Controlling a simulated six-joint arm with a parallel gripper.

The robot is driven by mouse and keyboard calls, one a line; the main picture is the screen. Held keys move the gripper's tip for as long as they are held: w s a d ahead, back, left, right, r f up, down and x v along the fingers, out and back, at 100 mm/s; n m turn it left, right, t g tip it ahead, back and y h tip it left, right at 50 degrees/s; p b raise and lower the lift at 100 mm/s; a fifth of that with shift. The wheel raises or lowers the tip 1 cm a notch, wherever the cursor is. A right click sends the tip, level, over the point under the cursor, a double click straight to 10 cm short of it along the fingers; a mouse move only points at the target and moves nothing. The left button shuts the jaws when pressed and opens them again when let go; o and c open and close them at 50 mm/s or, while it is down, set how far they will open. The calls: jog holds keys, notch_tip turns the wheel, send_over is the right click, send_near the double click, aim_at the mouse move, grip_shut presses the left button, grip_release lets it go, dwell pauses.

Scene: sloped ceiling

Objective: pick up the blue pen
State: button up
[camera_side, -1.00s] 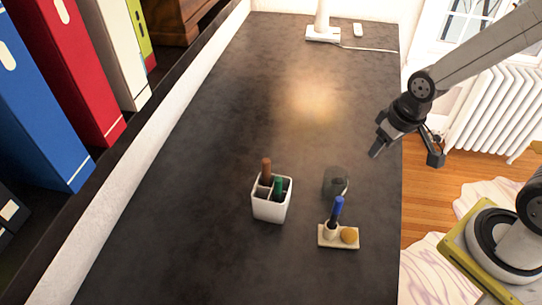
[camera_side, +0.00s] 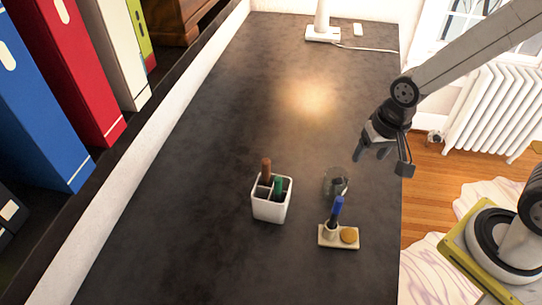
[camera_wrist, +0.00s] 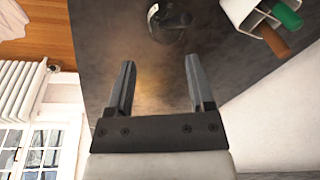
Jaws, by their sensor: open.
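The blue pen (camera_side: 337,209) stands nearly upright in a small holder on a light tray (camera_side: 325,240) in the side view. A round tan object (camera_side: 348,235) sits beside it on that tray. The pen does not show in the wrist view. My gripper (camera_side: 380,157) is open and empty in the side view, above the desk's right side, up and to the right of the pen and apart from it. In the wrist view its two fingers (camera_wrist: 160,85) are spread with nothing between them.
A clear glass (camera_side: 335,182) stands just behind the pen; it also shows in the wrist view (camera_wrist: 170,20). A white divided cup (camera_side: 271,206) with brown and green pens stands to the left. A lamp (camera_side: 322,32) is at the far end. The desk's left side is clear.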

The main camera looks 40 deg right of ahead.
jog(key=a+m+g, duration=0.1)
jog(key=a+m, duration=0.4)
jog(key=m, duration=0.1)
jog(key=m+g, duration=0.1)
jog(key=m, duration=0.6)
send_over(337, 208)
jog(key=shift+w+d+f, duration=0.15)
jog(key=shift+d+f, duration=0.05)
jog(key=shift+f, duration=0.25)
jog(key=shift+w+d+f, duration=0.1)
jog(key=shift+d+f, duration=0.05)
jog(key=shift+f, duration=0.3)
jog(key=shift+f, duration=0.15)
jog(key=shift+f, duration=1.2)
jog(key=shift+f, duration=0.15)
jog(key=shift+f, duration=2.45)
grip_shut()
